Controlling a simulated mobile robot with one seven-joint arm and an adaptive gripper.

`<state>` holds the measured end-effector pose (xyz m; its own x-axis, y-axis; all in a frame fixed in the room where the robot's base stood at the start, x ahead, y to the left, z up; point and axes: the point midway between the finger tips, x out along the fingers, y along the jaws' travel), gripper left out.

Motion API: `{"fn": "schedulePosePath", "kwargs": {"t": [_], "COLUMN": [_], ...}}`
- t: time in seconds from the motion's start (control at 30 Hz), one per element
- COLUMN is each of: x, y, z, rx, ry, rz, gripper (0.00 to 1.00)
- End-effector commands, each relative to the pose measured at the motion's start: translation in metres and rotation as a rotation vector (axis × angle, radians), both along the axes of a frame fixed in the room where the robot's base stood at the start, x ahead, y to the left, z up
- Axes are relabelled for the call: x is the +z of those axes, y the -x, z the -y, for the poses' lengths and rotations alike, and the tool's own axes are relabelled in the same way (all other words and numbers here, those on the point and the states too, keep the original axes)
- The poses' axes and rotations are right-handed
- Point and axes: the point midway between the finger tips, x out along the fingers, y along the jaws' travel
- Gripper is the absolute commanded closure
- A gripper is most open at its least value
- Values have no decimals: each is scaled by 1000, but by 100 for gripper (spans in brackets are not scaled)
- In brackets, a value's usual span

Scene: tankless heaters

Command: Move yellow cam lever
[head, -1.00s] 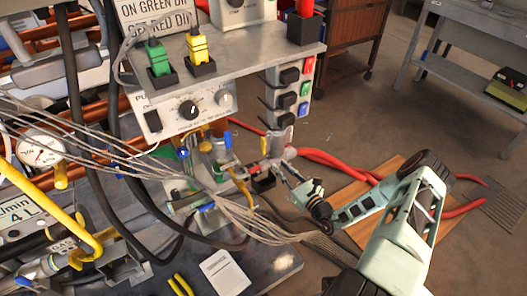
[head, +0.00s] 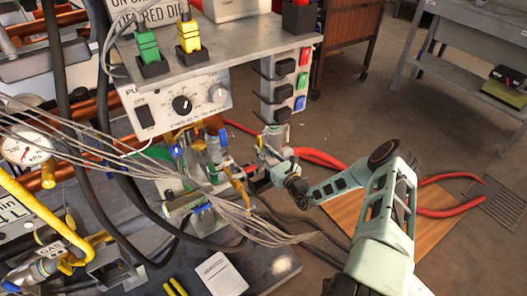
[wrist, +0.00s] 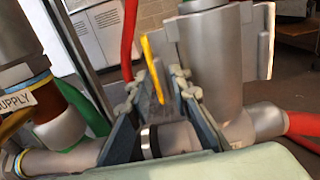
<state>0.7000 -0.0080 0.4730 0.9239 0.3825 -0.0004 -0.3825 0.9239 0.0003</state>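The yellow cam lever (wrist: 153,68) stands upright and slightly tilted near the middle of the wrist view, beside a grey vertical cylinder (wrist: 213,70). My gripper (wrist: 155,92) is open, with one finger on each side of the lever as seen from the wrist. The lever's lower end lies between the fingers; whether either finger touches it I cannot tell. In the head view my gripper (head: 268,158) is at the pipe fitting under the switch box, and I cannot clearly make out the lever there.
A red hose (head: 318,158) leaves the fitting to the right. Grey cables (head: 235,212) hang across the front left of my gripper. The control panel (head: 180,103) is above left, and the switch box (head: 284,85) is just above. A pipe marked SUPPLY (wrist: 18,100) stands left. The floor at right is mostly open.

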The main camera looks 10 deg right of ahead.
Motion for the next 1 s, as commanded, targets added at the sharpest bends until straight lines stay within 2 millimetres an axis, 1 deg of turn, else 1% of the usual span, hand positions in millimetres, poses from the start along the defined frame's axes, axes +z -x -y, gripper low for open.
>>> {"fn": "schedulePosePath", "kwargs": {"t": [0.1,0.3,0.77,1.0], "x": [0,0,1,5], "y": [0,0,1,2], "z": [0,0,0,-4], "rx": [0,0,0,0], "ry": [0,0,-8,-88], "rz": [0,0,-3,-35], "gripper": [81,100,100,100]}}
